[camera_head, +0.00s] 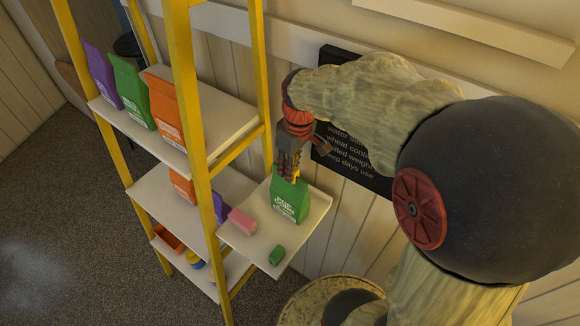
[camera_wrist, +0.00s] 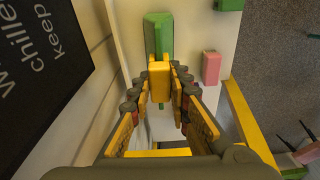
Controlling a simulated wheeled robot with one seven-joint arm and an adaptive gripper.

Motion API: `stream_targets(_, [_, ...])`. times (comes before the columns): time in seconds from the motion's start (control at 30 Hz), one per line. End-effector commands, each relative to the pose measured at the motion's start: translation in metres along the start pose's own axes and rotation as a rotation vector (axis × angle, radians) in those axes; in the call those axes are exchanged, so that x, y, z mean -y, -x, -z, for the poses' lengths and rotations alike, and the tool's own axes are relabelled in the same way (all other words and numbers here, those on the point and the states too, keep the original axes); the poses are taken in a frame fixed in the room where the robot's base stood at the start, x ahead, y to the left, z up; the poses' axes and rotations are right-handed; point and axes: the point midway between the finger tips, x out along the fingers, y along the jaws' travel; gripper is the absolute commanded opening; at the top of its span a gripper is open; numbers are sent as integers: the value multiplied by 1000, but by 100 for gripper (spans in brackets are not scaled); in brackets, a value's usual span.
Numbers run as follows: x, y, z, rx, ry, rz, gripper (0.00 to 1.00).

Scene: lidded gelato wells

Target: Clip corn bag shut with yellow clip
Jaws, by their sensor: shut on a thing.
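A green bag with white print (camera_head: 289,198) stands upright on a white side shelf (camera_head: 313,222); I take it as the corn bag, though its print is hard to read. My gripper (camera_head: 291,172) points down at the bag's top edge. Its fingers are shut on the yellow clip (camera_wrist: 159,82), which also shows as a small yellow patch at the bag's top in the head view (camera_head: 297,178). In the wrist view, the green bag (camera_wrist: 157,35) meets the clip between my fingertips (camera_wrist: 161,88). Whether the clip grips the bag's top is hidden.
A pink block (camera_head: 242,221) and a small green block (camera_head: 277,255) lie on the side shelf. A yellow-framed rack (camera_head: 190,90) holds purple, green and orange bags to the left. A black lettered board (camera_head: 352,150) is on the wall behind.

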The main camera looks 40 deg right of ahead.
Motion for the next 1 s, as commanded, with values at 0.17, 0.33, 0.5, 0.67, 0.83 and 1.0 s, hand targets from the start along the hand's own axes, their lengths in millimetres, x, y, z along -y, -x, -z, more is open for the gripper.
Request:
stream_targets(0.17, [0,-3,0,0,0,0,5])
stream_targets(0.33, [0,-4,0,0,0,0,20])
stream_targets(0.5, [0,-4,0,0,0,0,30])
stream_targets(0.67, [0,-4,0,0,0,0,39])
stream_targets(0.83, [0,-4,0,0,0,0,40])
stream_targets(1.0, [0,-2,0,0,0,0,40])
